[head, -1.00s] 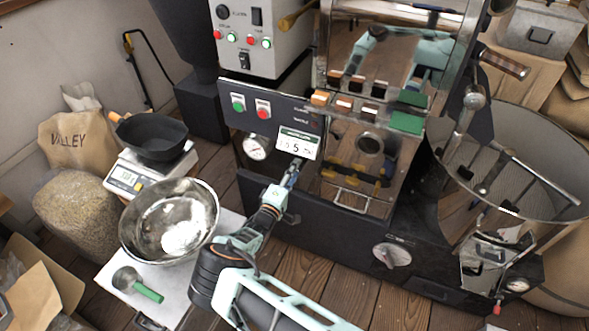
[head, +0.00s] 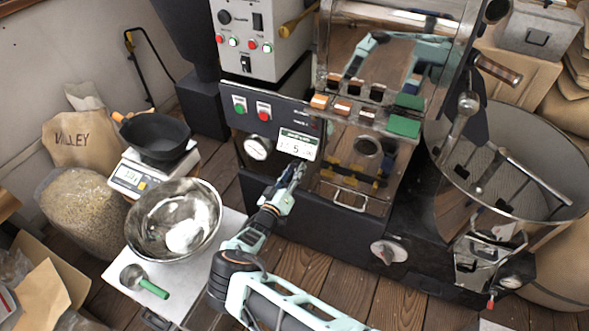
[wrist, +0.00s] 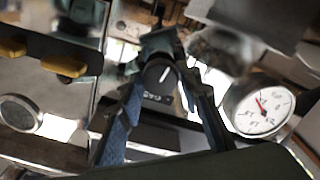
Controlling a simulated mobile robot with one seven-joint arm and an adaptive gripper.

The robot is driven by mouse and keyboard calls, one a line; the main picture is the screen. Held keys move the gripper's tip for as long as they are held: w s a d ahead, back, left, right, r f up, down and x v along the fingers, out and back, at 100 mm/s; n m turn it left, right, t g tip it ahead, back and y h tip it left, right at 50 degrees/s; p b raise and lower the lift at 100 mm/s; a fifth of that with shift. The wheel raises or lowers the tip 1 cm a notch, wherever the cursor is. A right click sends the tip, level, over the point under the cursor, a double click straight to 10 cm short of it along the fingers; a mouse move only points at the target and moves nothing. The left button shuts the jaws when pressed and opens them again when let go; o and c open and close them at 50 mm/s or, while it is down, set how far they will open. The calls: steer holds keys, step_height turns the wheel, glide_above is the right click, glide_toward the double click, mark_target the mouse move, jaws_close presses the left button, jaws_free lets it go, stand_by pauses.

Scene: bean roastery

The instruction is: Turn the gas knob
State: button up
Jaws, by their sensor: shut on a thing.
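The gas knob (wrist: 152,77) is a dark round knob with a white pointer line, above a label reading GAS in the wrist view. The pointer tilts a little to the right of upright there. My gripper (wrist: 166,62) has its fingers on both sides of the knob and is shut on it. In the head view my gripper (head: 297,170) is at the front of the roaster, just below the small digital display (head: 298,144). It hides the knob in that view.
A pressure gauge (wrist: 262,106) sits close to the right finger in the wrist view. Another knob (head: 389,251) is low on the roaster's base. A steel bowl (head: 150,212) and a green-handled scoop (head: 152,288) are on the white surface left of my arm.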

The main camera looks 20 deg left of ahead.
steer(key=shift+m, duration=0.9)
steer(key=shift+p, duration=0.3)
steer(key=o, duration=1.2)
steer(key=shift+c, duration=0.2)
steer(key=s, duration=1.2)
steer(key=shift+a, duration=0.45)
